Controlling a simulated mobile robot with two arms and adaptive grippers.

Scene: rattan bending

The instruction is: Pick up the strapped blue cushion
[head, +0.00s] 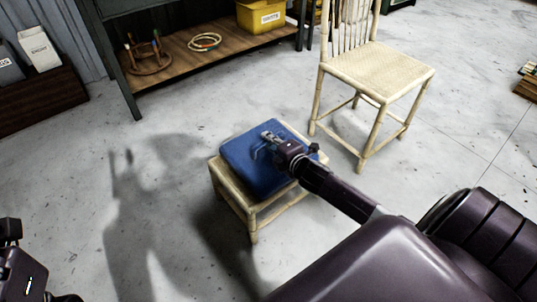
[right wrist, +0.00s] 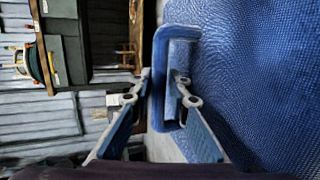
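The blue cushion (head: 252,165) lies on a low rattan stool (head: 236,194) in the middle of the head view. In the right wrist view the cushion (right wrist: 265,80) fills the right side, and its blue strap (right wrist: 158,85) stands out as a loop. My right gripper (head: 269,143) is at the cushion's top. In the right wrist view my right gripper (right wrist: 161,80) is open, one finger on each side of the strap, the right one inside the loop. A dark part of my left arm shows at the lower left edge; its fingers cannot be made out.
A rattan chair (head: 378,72) stands behind and right of the stool. A shelf (head: 182,66) at the back holds a yellow bin (head: 262,17) and rattan rings (head: 205,41). A dark wooden box (head: 40,98) is at the left. The floor left of the stool is clear.

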